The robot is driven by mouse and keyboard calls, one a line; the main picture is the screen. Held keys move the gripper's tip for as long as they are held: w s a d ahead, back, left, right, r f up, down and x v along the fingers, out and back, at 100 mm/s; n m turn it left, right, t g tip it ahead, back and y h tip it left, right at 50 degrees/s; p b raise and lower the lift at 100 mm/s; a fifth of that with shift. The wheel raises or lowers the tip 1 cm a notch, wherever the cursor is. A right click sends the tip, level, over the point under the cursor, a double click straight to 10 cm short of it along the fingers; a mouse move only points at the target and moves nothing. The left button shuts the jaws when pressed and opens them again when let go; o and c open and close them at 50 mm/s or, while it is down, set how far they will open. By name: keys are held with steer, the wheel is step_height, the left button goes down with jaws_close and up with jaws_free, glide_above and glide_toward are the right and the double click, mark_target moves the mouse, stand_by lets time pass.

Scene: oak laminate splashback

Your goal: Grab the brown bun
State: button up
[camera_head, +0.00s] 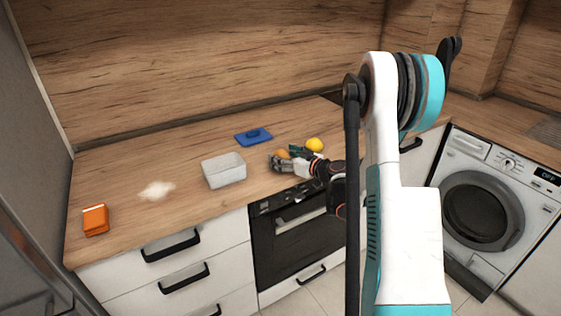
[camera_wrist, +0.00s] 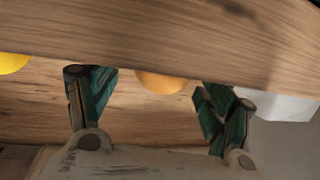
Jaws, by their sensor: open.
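The brown bun (camera_head: 282,154) sits on the wooden worktop, just behind the fingers of my gripper (camera_head: 285,164) in the head view, which partly hide it. In the wrist view the bun (camera_wrist: 161,83) shows as an orange-brown curve between the two spread fingers and beyond their tips. Its upper part is cut off there by a wooden band. My gripper (camera_wrist: 157,100) is open, with nothing held between its dark green fingers. I cannot tell whether a finger touches the bun.
A yellow round fruit (camera_head: 314,145) lies right of the bun. A whitish open container (camera_head: 224,171) stands to its left, with a blue item (camera_head: 253,137) behind. An orange box (camera_head: 95,220) and a white patch (camera_head: 157,190) are farther left. The oven (camera_head: 303,225) is below.

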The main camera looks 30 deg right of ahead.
steer(key=shift+x, duration=1)
steer(key=c, duration=1.2)
steer(key=shift+o, duration=0.2)
steer(key=shift+r, duration=0.15)
